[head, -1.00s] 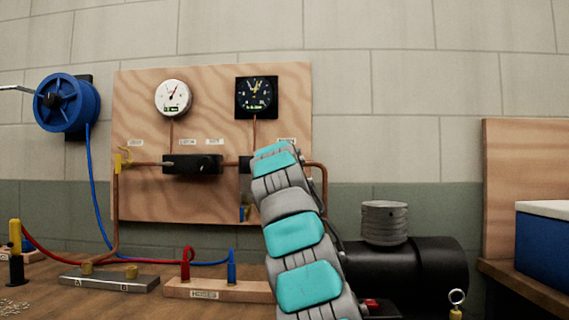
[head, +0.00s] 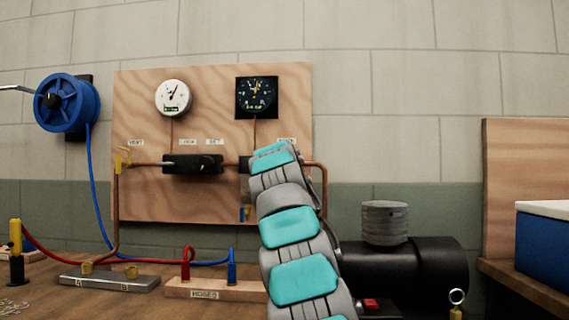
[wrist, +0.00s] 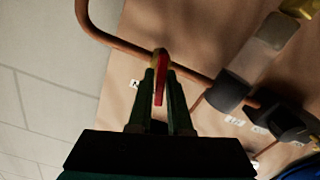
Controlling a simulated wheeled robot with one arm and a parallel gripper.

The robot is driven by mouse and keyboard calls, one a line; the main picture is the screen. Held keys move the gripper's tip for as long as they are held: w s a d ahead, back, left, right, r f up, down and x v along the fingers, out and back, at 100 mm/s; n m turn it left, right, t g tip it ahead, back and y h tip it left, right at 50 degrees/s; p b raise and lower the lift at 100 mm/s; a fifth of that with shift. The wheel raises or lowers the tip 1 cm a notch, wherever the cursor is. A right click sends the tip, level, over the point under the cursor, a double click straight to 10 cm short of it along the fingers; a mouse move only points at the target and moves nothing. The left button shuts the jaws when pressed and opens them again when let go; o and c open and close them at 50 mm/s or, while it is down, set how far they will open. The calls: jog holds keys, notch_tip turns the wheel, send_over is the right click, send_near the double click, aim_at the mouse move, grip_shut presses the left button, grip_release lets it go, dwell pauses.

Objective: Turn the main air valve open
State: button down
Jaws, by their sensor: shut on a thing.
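The main air valve shows in the wrist view as a red lever (wrist: 159,92) with a yellowish part at its top, on the copper pipe (wrist: 195,72). My gripper (wrist: 160,74) is shut on the lever, with one dark green finger on each side of it. The lever lies nearly in line with the fingers and across the pipe. In the head view my arm covers the valve and the gripper. The copper pipe (head: 325,185) shows there just right of my arm, bending down the board's right edge.
The wooden board (head: 210,90) carries a white gauge (head: 173,97), a black gauge (head: 257,97) and a black block (head: 193,164). A black tank (head: 420,270) stands right of my arm. A blue hose reel (head: 67,102) hangs at left. Hose fittings lie on the bench.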

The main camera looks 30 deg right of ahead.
jog(key=n, duration=0.3)
jog(key=shift+w+a+f+n, duration=0.1)
jog(key=shift+f+n, duration=0.1)
jog(key=shift+n, duration=0.2)
jog(key=n, duration=0.3)
jog(key=shift+a+n, duration=0.1)
jog(key=shift+n, duration=0.2)
jog(key=n, duration=0.6)
jog(key=shift+f+n, duration=0.15)
jog(key=shift+n, duration=0.15)
jog(key=c, duration=0.9)
grip_release()
